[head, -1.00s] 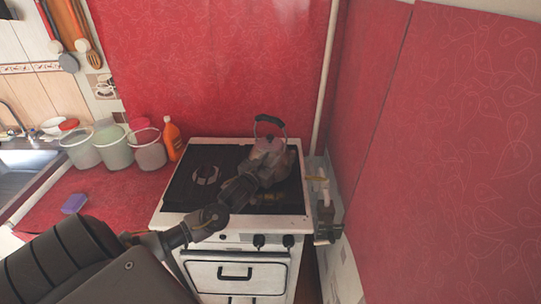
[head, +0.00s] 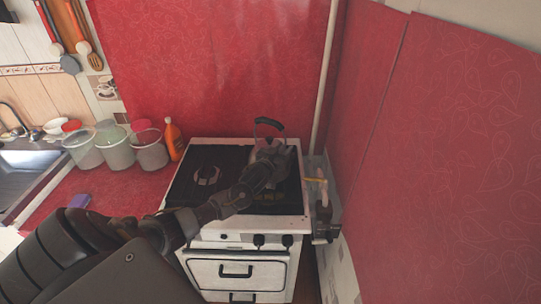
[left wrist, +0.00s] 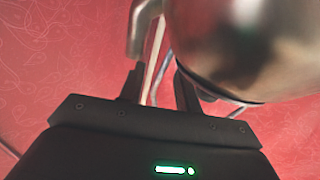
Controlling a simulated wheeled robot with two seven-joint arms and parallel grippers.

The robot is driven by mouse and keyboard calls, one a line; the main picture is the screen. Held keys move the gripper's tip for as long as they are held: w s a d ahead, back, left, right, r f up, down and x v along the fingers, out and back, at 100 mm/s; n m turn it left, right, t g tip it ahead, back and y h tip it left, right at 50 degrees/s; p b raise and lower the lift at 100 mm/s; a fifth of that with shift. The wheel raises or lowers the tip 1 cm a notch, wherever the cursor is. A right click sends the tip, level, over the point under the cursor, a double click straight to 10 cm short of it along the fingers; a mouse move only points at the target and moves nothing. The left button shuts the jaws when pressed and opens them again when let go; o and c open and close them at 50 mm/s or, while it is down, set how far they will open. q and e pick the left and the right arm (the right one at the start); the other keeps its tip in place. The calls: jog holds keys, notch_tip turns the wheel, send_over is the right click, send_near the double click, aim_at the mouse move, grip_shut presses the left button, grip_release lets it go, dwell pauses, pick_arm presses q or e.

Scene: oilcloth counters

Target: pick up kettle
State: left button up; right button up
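The kettle (head: 269,147) is metal with a raised black arched handle (head: 268,122), and it is at the back right of the stove top. My left gripper (head: 266,168) reaches over the stove from the left and covers the kettle's lower front. In the left wrist view, the shiny round kettle body (left wrist: 250,45) fills the upper right, very close to the right finger. A curved metal piece, perhaps the spout, shows above the left finger. The left gripper (left wrist: 158,85) has its fingers apart with nothing gripped between them. Whether a finger touches the kettle cannot be told. My right gripper is out of view.
The white stove (head: 238,268) has a black top. An orange bottle (head: 173,138) and several lidded tubs stand on the red counter (head: 115,190) to its left. A yellow-handled pipe (head: 318,182) is close on the right, with red walls behind and right.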

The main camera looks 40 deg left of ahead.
pick_arm(q)
grip_shut()
dwell(1.4)
jog(key=shift+r, duration=0.1)
